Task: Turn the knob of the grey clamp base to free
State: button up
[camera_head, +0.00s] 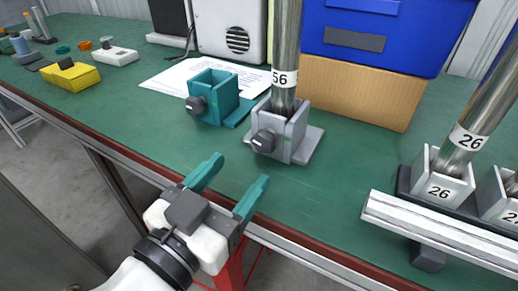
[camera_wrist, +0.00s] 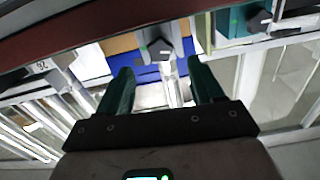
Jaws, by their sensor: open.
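The grey clamp base (camera_head: 300,150) stands on the green bench in the middle of the head view and holds an upright metal post (camera_head: 287,50) labelled 56. Its dark knob (camera_head: 263,141) is on the front left side. The knob's setting is too small to read. My gripper (camera_head: 237,174) is open and empty, apart from the knob, in front of it at the bench's front edge. In the wrist view the knob (camera_wrist: 160,47) shows beyond and between my teal fingers (camera_wrist: 160,72).
A teal clamp base (camera_head: 224,95) with its own knob stands just left of the grey one, near a paper sheet (camera_head: 175,80). A silver rail (camera_head: 440,230) and post holders labelled 26 (camera_head: 441,188) are at the right. A cardboard box (camera_head: 365,92) stands behind. The bench's front left is clear.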

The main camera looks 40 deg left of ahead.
aim_at(261, 146)
jog(key=b+x, duration=0.1)
jog(key=x, duration=0.5)
jog(key=shift+w, duration=0.4)
jog(key=shift+c, duration=0.2)
jog(key=c, duration=1)
jog(key=shift+r+n+p, duration=0.2)
jog(key=shift+n+p, duration=0.6)
jog(key=shift+p, duration=0.2)
jog(key=shift+f+n+p, duration=0.1)
jog(key=shift+n+p, duration=0.4)
jog(key=shift+n, duration=0.1)
jog(key=shift+f, duration=0.1)
